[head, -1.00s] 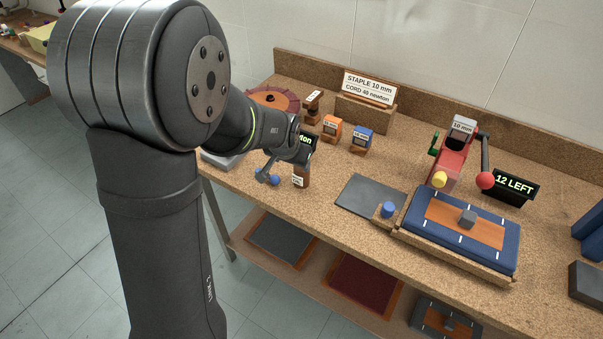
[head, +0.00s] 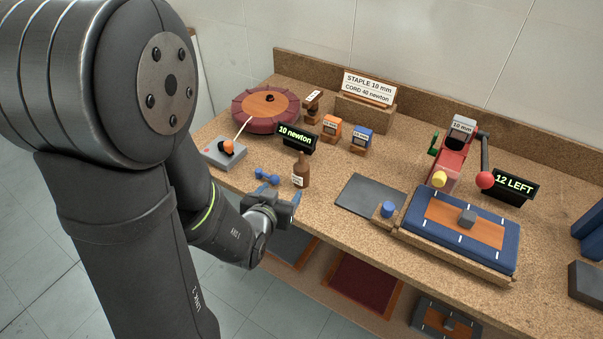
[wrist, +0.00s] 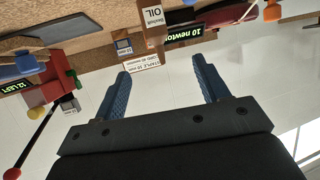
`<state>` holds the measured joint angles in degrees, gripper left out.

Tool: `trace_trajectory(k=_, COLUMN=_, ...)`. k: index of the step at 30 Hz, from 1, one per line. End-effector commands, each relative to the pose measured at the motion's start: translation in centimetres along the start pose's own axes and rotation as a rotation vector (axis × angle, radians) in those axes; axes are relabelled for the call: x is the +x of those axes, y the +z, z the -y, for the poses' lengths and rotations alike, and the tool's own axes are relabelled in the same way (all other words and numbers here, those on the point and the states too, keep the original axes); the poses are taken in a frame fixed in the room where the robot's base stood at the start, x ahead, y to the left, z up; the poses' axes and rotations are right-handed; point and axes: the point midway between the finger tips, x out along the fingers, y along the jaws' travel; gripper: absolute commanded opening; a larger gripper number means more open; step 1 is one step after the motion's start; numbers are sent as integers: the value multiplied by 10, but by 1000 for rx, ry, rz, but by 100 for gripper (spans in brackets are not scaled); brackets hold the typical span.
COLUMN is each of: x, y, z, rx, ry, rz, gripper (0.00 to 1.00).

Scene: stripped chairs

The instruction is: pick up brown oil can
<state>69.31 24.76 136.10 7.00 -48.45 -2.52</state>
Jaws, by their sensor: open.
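The brown oil can (head: 301,172) stands upright on the cork-coloured bench near its front edge, with a white label on its side. In the wrist view the can (wrist: 184,16), with its OIL label, is at the top of the picture, beyond the fingertips. My gripper (head: 281,196) is at the bench's front edge, on the near side of the can and apart from it. In the wrist view the blue fingers of my gripper (wrist: 162,76) are spread with nothing between them.
A grey box with an orange knob (head: 226,149) is farther left. A dark mat (head: 369,195) lies to the right. Bare bench lies between can and mat.

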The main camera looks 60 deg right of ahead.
Motion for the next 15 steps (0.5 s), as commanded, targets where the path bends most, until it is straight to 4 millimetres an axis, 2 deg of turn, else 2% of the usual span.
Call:
trace_trajectory(k=5, x=24, y=0, z=-1, rx=1, ry=1, rz=0, gripper=68)
trace_trajectory(k=15, x=86, y=0, z=-1, rx=1, ry=1, rz=0, gripper=68)
